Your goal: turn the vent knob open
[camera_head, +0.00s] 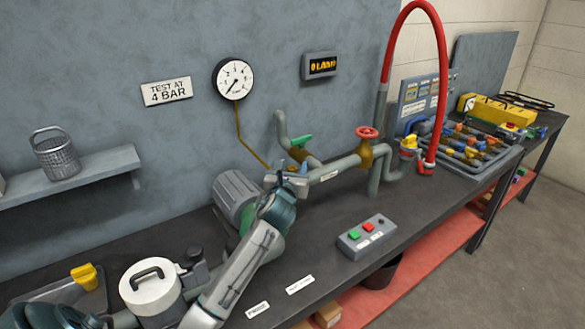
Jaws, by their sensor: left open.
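I cannot tell for sure which fitting is the vent knob. On the pipework, a red round handwheel (367,133) tops a brass valve, a green handle (301,140) sits on the pipe to its left, and a small yellow and red fitting (409,143) is to its right, by the red hose. My left gripper (287,176) is open over the bench, in front of the pipe, left of the handwheel and below the green handle. It hides part of the pipe and motor. Whether it touches the pipe is unclear. My right gripper is not in view.
A grey motor (236,193) is behind my left arm. A box with green and red buttons (366,236) stands at the bench front. A pressure gauge (233,79) and a "TEST AT 4 BAR" sign (166,89) are on the wall. A red hose (440,70) arches at right.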

